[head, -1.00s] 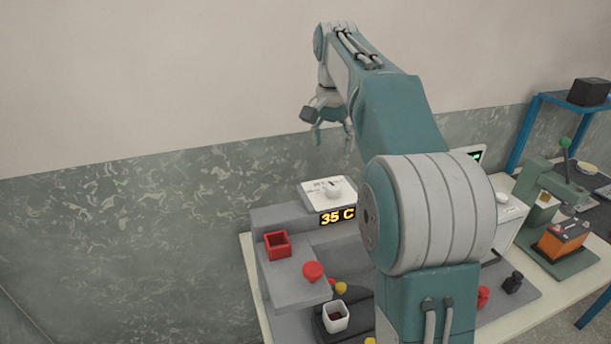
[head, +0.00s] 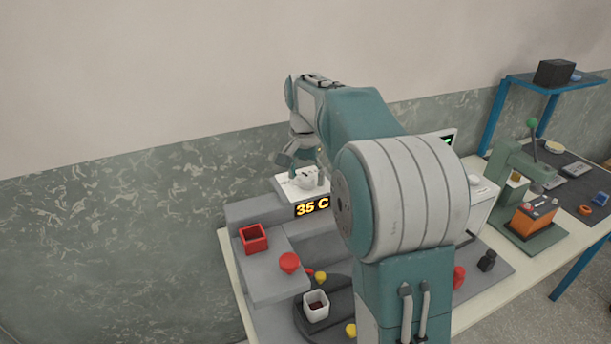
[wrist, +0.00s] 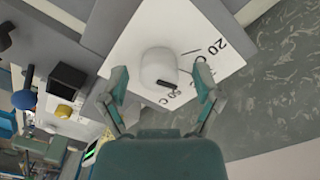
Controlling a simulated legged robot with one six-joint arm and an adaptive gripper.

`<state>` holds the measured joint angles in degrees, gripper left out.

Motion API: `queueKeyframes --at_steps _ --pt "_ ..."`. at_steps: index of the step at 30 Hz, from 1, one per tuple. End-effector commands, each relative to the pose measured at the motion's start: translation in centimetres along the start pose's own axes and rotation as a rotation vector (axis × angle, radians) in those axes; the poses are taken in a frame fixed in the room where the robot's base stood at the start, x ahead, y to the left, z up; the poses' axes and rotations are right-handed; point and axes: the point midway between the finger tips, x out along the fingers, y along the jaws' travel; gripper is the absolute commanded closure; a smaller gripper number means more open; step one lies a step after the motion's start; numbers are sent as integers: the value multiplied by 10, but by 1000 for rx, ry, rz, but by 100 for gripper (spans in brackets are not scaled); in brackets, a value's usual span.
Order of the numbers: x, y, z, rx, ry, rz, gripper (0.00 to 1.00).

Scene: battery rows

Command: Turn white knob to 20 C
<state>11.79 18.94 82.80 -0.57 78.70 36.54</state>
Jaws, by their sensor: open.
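The white knob (wrist: 158,68) sits on a white dial plate (wrist: 138,36) with printed marks. In the wrist view its black pointer bar lies near the 50 C mark, and the 20 C mark is at the upper right. In the head view the knob (head: 306,178) is on the plate above a display (head: 312,207) that reads 35 C. My gripper (wrist: 160,84) is open, its two fingers to the left and right of the knob's near side. I cannot tell whether either finger touches it.
A red open box (head: 253,238) and a red round knob (head: 289,262) are on the grey step in front. A white cup (head: 316,306) stands lower down. A white box with a screen (head: 482,205) is right of my arm. The wall is close behind.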

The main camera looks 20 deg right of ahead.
Motion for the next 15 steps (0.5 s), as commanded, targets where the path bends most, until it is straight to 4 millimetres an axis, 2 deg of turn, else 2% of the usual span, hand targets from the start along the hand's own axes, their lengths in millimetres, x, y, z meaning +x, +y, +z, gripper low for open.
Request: queueKeyframes --at_steps 4,5,6,8,9,10,15 --pt "0 -1 1 0 1 1 18" --pt "0 -1 1 0 1 1 31" --pt "0 -1 1 0 1 1 49" --pt "0 -1 1 0 1 1 76" --pt "0 -1 2 0 0 2 94" --pt "0 -1 2 0 0 2 100" --pt "0 -1 2 -2 -3 2 100"
